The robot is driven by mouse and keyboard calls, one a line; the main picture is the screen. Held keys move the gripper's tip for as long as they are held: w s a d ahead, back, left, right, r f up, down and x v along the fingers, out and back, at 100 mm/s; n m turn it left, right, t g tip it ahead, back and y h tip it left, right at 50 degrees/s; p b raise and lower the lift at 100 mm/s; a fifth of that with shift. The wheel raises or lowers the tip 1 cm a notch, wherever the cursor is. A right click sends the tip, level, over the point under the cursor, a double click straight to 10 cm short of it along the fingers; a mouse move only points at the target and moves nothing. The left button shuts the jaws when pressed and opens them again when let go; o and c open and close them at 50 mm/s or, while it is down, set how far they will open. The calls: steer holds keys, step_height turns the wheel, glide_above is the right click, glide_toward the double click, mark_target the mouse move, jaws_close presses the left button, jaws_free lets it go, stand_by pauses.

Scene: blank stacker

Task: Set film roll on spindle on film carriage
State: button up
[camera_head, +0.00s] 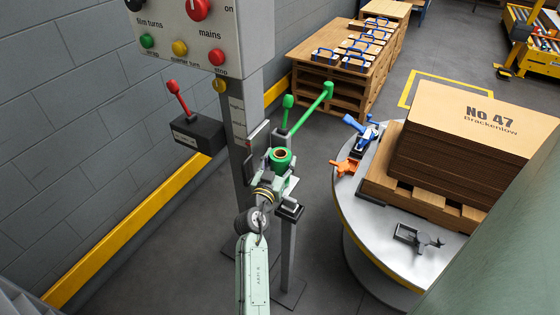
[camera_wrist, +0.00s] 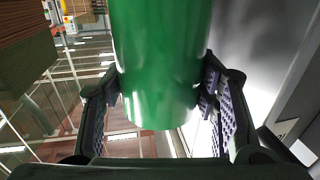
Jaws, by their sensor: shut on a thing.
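The film roll is a green cylinder with a brown-rimmed open core; it shows upright in the head view (camera_head: 283,156) and fills the upper middle of the wrist view (camera_wrist: 160,65). My gripper (camera_head: 277,172) is shut on the roll's side, and its two padded fingers also show in the wrist view (camera_wrist: 160,85). The roll and gripper appear beside the grey column, over the pale, green-handled fixture (camera_head: 290,188) that seems to be the film carriage. The spindle is not visible, and I cannot tell whether the roll is around it or above it.
A control box (camera_head: 205,30) tops the grey column (camera_head: 246,140). A red-levered box (camera_head: 195,132) stands left. Green handles (camera_head: 315,107) rise behind the roll. The round table (camera_head: 365,235) on the right bears a pallet, a cardboard stack (camera_head: 455,150) and small tools.

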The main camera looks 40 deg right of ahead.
steer(key=shift+f, duration=0.15)
steer(key=o, duration=1.5)
steer(key=shift+r, duration=0.25)
steer(key=b+v, duration=0.2)
steer(key=v, duration=0.4)
steer(key=shift+s+a+f, duration=0.1)
steer(key=shift+a+f, duration=0.05)
steer(key=shift+f, duration=0.05)
steer(key=shift+s+a+r, duration=0.15)
steer(key=shift+s+a, duration=0.2)
steer(key=shift+a, duration=0.15)
steer(key=shift+w, duration=0.1)
